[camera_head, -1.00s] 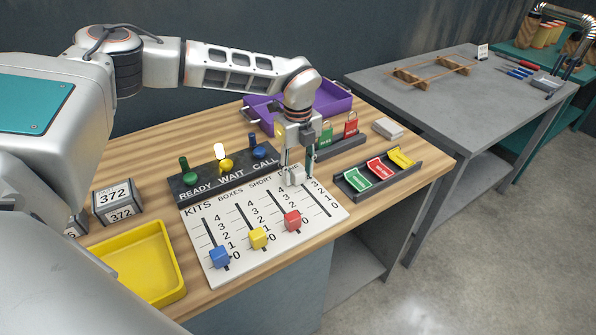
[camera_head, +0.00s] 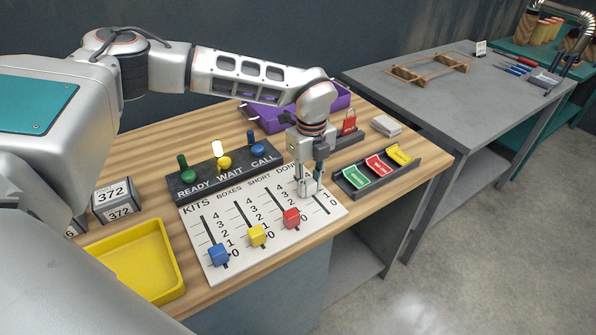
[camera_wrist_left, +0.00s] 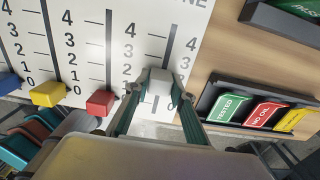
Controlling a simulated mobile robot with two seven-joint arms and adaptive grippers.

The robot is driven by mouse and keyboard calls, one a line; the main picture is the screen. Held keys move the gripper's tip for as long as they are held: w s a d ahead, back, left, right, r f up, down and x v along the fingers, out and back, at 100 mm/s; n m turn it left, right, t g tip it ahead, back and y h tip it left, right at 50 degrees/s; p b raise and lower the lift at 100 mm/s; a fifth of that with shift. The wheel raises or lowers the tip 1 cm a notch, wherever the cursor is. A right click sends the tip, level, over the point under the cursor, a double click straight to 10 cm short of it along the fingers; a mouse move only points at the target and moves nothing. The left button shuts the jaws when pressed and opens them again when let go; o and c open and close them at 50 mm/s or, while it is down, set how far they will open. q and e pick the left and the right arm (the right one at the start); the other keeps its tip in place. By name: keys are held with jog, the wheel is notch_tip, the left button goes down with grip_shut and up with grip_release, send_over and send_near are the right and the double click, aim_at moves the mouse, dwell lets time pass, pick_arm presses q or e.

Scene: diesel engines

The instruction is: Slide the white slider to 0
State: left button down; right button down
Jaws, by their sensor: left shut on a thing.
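The white slider (camera_head: 307,188) sits on the DONE track, the rightmost slot of the white panel (camera_head: 232,264). My left gripper (camera_head: 311,186) reaches down from above, its fingers shut on the white slider. In the left wrist view the white slider (camera_wrist_left: 159,83) lies between the two fingertips (camera_wrist_left: 159,92). My right gripper is not in view.
Red (camera_head: 291,218), yellow (camera_head: 257,235) and blue (camera_head: 219,254) sliders stand low on the neighbouring tracks. A dark tray of coloured cards (camera_head: 345,184) lies right of the panel. Behind it is a READY/WAIT/CALL box (camera_head: 190,190); a yellow tray (camera_head: 172,242) is at left.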

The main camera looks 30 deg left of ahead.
aim_at(323, 210)
pick_arm(q)
jog(key=s+d, duration=0.2)
jog(key=d, duration=0.1)
jog(key=s+d+b, duration=0.1)
jog(key=d, duration=0.1)
jog(key=shift+f, duration=0.1)
jog(key=shift+s+d, duration=0.15)
jog(key=shift+d, duration=0.1)
jog(key=c, duration=2.1)
grip_release()
jog(key=o, duration=0.4)
jog(key=shift+d, duration=0.15)
notch_tip(323, 210, up, 12)
jog(key=shift+r, duration=0.1)
